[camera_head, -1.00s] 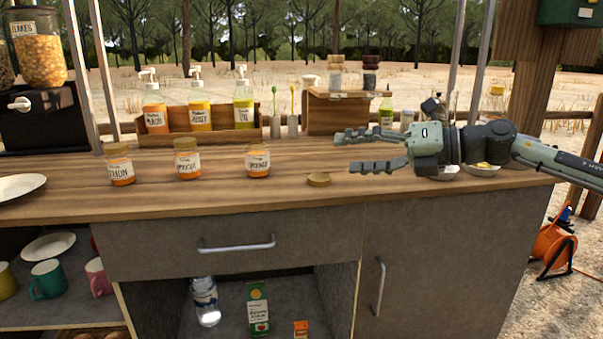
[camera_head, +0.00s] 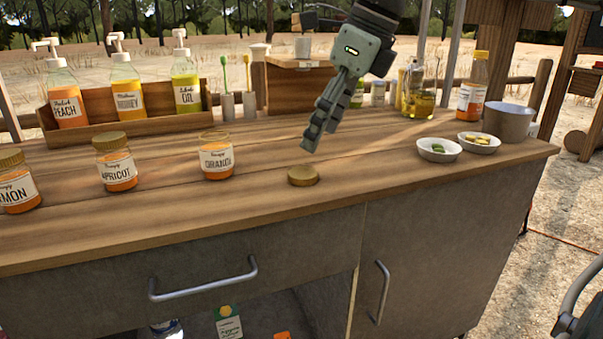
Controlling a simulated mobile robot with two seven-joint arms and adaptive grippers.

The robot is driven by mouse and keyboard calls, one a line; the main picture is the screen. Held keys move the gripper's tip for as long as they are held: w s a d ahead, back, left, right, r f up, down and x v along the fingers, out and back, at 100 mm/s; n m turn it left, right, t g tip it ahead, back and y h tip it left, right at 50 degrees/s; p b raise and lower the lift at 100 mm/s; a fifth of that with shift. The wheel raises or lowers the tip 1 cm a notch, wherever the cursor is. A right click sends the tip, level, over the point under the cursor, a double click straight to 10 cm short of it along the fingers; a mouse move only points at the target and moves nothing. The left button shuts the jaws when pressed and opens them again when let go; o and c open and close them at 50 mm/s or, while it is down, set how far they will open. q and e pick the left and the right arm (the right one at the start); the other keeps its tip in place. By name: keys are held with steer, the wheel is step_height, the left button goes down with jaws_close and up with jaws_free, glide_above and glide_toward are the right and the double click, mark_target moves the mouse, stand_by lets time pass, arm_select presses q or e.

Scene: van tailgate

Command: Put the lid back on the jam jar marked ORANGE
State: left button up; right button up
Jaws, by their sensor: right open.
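The jam jar marked ORANGE (camera_head: 216,160) stands upright on the wooden counter, its top without a lid. A gold-brown lid (camera_head: 303,176) lies flat on the counter to the right of the jar. My right gripper (camera_head: 311,146) points down just above the lid, apart from it. It is open and empty; its fingers nearly line up in this view, so the gap is hard to see.
Lidded jars, one marked APRICOT (camera_head: 115,165) and one partly cut off (camera_head: 15,185), stand to the left. A wooden crate of pump bottles (camera_head: 130,116) is behind. Small white bowls (camera_head: 438,149) stand at right. The counter's front strip is clear.

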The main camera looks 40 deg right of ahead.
mark_target(303, 172)
steer(key=shift+w+d+x, duration=0.1)
steer(key=shift+d+x, duration=0.05)
steer(key=shift+x, duration=1.75)
steer(key=shift+w+d+x, duration=0.1)
steer(key=shift+w+x, duration=0.05)
steer(key=shift+x, duration=1.7)
steer(key=c, duration=0.8)
